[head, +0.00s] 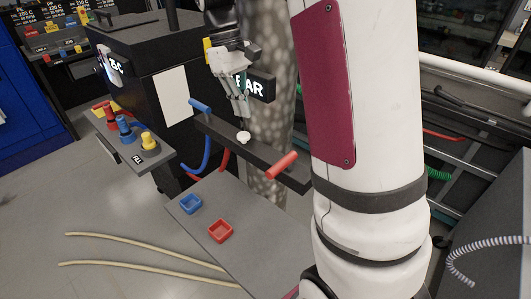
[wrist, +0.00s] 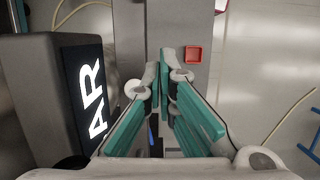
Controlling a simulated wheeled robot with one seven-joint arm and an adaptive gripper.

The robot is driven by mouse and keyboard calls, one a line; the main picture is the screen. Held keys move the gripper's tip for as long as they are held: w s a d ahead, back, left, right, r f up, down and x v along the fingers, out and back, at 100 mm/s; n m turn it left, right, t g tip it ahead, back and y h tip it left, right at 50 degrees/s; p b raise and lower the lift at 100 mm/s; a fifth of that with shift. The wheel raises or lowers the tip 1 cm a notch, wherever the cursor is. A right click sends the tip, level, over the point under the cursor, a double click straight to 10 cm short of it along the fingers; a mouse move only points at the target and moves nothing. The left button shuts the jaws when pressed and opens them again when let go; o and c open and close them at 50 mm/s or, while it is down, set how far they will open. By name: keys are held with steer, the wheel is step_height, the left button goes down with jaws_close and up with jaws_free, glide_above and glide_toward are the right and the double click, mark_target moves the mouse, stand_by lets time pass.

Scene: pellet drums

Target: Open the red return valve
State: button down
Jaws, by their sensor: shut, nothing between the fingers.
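The red return valve handle (head: 282,165) sticks out from the right part of a dark bar (head: 225,135) in the head view. A blue valve handle (head: 200,105) is at the bar's left end. My gripper (head: 243,118) points down above the bar, between the two handles, apart from the red one and to its left. A small white knob (head: 243,137) is just below its fingertips; I cannot tell whether they touch. In the wrist view my gripper (wrist: 173,65) has its fingers together and empty. I do not make out the red handle there.
A blue tray (head: 191,204) and a red tray (head: 220,231) sit on the grey table (head: 260,260). A ledge with red, blue and yellow fittings (head: 148,140) is at left. A dark lit sign (wrist: 85,95) stands close left of my fingers.

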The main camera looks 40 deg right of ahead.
mark_target(282, 164)
steer(key=s+d+f+p, duration=0.1)
steer(key=s+f+p, duration=0.1)
steer(key=s+f, duration=0.5)
step_height(282, 164, down, 4)
steer(key=shift+d+r, duration=0.1)
steer(key=shift+d, duration=0.05)
